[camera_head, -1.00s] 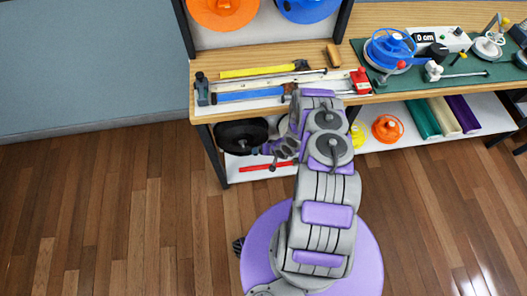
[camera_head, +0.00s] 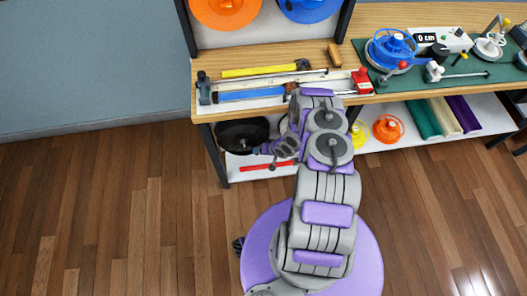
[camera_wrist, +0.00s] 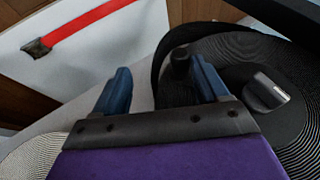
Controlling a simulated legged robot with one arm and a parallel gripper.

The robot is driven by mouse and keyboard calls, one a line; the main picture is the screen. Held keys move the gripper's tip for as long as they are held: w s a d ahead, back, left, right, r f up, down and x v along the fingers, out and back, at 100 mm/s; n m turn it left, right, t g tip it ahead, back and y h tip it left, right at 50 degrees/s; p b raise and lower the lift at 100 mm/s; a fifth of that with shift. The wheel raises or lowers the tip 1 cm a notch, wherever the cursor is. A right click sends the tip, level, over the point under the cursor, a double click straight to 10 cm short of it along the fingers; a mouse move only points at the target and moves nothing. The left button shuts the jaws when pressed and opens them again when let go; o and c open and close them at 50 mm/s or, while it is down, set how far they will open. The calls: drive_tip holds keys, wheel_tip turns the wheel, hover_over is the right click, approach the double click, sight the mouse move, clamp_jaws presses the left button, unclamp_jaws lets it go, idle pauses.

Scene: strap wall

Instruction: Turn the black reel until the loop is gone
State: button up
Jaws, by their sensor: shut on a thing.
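The black reel (camera_head: 243,133) is on the lower shelf at the left end of the bench in the head view. In the wrist view the black reel (camera_wrist: 225,45) fills the right side, with fine curved ridges and a grey hub piece (camera_wrist: 268,92). A black band curves along its left edge; I cannot tell whether it is the loop. My gripper (camera_wrist: 152,64) has blue fingers beside the reel. A black knob (camera_wrist: 180,62) shows at the right finger, and the gripper is shut on it. In the head view my gripper (camera_head: 264,150) is at the reel's right side.
A red bar (camera_head: 268,167) lies on the white lower shelf below the gripper. The bench top above holds a yellow roll (camera_head: 258,71), a blue roll (camera_head: 250,93) and a red clamp (camera_head: 361,80). Yellow and orange reels (camera_head: 388,128) stand to the right. The wooden floor at left is clear.

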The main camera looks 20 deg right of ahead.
drive_tip(key=shift+d, duration=0.25)
drive_tip(key=p+v, duration=0.3)
drive_tip(key=v, duration=1.4)
drive_tip(key=shift+a+p, duration=0.25)
drive_tip(key=shift+p, duration=0.15)
drive_tip(key=shift+s+r, duration=0.1)
